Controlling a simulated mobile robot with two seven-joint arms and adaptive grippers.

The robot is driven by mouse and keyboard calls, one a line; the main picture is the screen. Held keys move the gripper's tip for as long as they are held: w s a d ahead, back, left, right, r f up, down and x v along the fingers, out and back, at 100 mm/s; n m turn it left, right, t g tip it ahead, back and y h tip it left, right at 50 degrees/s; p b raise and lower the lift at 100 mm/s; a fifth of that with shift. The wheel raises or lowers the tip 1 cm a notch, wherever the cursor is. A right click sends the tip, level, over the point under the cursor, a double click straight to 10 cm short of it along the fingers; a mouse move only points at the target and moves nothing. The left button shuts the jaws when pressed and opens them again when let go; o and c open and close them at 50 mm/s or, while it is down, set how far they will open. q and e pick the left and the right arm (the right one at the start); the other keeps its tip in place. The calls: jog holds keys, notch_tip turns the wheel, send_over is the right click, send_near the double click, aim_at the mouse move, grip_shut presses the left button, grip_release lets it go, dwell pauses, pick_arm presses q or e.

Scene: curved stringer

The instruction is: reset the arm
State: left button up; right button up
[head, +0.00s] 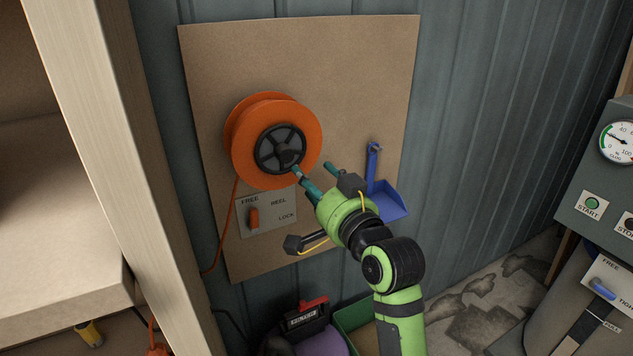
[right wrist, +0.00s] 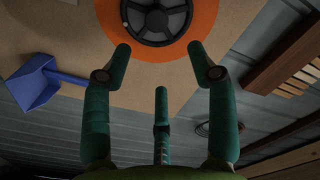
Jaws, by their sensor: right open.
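My right arm, green and black, reaches up from the bottom in the head view. Its gripper (head: 314,178) has teal fingers and is near the lower right of an orange reel (head: 248,145) on a brown board. In the right wrist view the fingers of the right gripper (right wrist: 158,60) are spread wide with nothing between them. The reel (right wrist: 205,15) with its black hub (right wrist: 155,22) lies beyond the fingertips. I cannot tell whether a fingertip touches the hub. My left gripper is not in view.
A plate with an orange lever (head: 254,218) reads FREE, REEL, LOCK. A blue dustpan (head: 388,203) hangs at the board's right. A wooden post (head: 110,150) stands left. A machine with a gauge (head: 621,142) stands right. A green crate (head: 352,318) is below.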

jog(key=shift+s, duration=0.1)
notch_tip(320, 180, down, 37)
jog(key=s+d+n+g+h+b, duration=0.1)
jog(key=s+d+g+h+b, duration=0.15)
jog(key=g, duration=0.35)
jog(key=s+d+f+n+g+h, duration=0.1)
jog(key=s+f, duration=0.3)
jog(key=f, duration=0.3)
jog(key=s+d+f+g+h+b, duration=0.1)
jog(key=s+d+f, duration=0.1)
jog(key=s+f, duration=0.35)
jog(key=s+d+f+n+g, duration=0.1)
jog(key=s+f, duration=0.2)
jog(key=f, duration=0.6)
jog(key=s+d+f+g, duration=0.2)
jog(key=s+f, duration=0.4)
jog(key=s, duration=0.6)
jog(key=s+d+f+n+g+h+b, duration=0.1)
jog(key=s+d+f, duration=0.4)
jog(key=s, duration=0.7)
jog(key=s+d+f+n+g+h+b, duration=0.1)
jog(key=s+d+f+g, duration=0.2)
jog(key=s+f, duration=0.5)
jog(key=s+d, duration=0.1)
jog(key=s, duration=0.3)
jog(key=shift+s+g, duration=0.2)
jog(key=shift+g, duration=0.2)
jog(key=shift+d, duration=0.1)
